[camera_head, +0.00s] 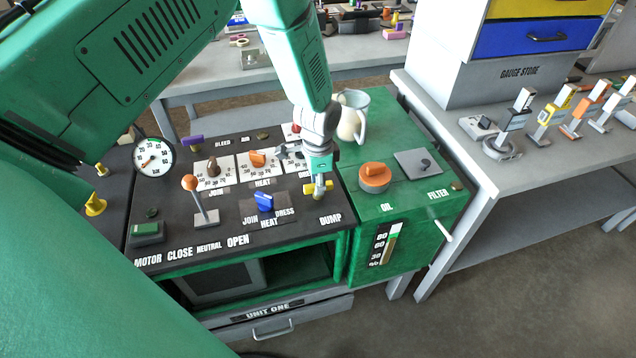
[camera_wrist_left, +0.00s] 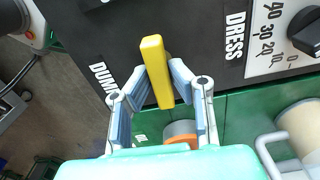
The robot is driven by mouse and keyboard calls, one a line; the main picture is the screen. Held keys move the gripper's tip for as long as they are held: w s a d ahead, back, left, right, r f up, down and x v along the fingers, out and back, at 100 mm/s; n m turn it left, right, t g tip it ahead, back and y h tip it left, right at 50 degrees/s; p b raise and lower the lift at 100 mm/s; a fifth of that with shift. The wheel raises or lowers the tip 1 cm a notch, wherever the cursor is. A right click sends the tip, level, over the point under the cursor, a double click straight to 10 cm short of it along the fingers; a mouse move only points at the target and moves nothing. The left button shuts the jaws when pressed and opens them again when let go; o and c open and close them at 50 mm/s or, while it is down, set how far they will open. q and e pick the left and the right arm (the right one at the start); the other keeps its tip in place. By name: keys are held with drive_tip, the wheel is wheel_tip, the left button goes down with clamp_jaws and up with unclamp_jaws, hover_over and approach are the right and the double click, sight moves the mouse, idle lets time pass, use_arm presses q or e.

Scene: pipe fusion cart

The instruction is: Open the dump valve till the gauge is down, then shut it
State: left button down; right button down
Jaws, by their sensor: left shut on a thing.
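The yellow dump valve handle (camera_head: 309,188) is on the black panel's front right, above the DUMP label. In the head view it lies roughly left to right. My left gripper (camera_head: 319,190) comes down over it from above. In the left wrist view the handle (camera_wrist_left: 157,62) stands between the fingers of my left gripper (camera_wrist_left: 160,80), which is shut on it. The round white gauge (camera_head: 154,157) stands at the panel's left; its small needle points to the lower left, and the exact reading is too small to tell. My right gripper is not in view.
The blue selector (camera_head: 264,202) and the orange-knobbed lever (camera_head: 193,187) stand left of the valve. To the right are the orange oil cap (camera_head: 374,176), the filter plate (camera_head: 418,163) and a jug (camera_head: 352,116). My left arm covers much of the upper left.

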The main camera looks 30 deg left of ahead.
use_arm(q)
drive_tip(key=shift+w+r+n, duration=0.1)
drive_tip(key=shift+w+n, duration=0.15)
drive_tip(key=shift+n, duration=0.15)
drive_tip(key=c, duration=1.5)
unclamp_jaws()
drive_tip(key=shift+r, duration=0.3)
wheel_tip(320, 180, up, 11)
drive_tip(key=shift+r, duration=0.1)
